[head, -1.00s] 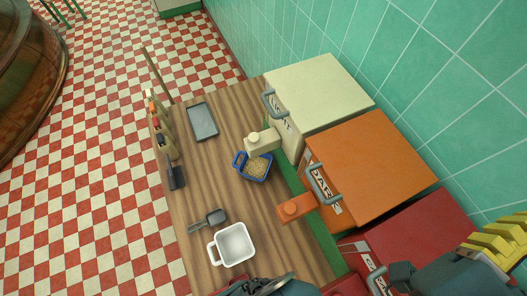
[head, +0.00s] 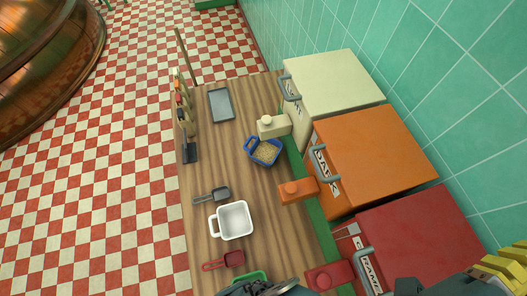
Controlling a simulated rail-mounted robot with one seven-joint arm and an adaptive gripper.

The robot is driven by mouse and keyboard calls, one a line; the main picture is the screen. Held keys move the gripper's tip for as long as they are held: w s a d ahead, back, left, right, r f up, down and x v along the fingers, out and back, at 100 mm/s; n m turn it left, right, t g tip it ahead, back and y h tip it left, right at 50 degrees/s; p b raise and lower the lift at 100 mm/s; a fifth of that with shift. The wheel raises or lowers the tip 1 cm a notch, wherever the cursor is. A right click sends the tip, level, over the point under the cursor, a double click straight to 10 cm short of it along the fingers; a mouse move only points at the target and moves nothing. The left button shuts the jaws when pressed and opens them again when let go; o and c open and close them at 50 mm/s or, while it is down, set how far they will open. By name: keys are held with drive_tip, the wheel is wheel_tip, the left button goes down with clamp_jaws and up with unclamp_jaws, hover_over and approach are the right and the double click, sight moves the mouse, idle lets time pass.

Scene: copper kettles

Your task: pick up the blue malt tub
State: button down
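My gripper (head: 268,289) shows only as a dark piece cut off by the bottom edge, well apart from the blue tub. Its fingers cannot be made out, so whether it is open or shut is unclear.
A white tub (head: 233,221), a grey scoop (head: 213,195), a red scoop (head: 224,260) and a green item (head: 247,277) lie nearer on the counter. A grey tray (head: 222,105) lies farther off. Orange (head: 370,155) and red (head: 425,235) bins line the right side.

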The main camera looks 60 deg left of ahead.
drive_tip(key=shift+c, duration=1.2)
unclamp_jaws()
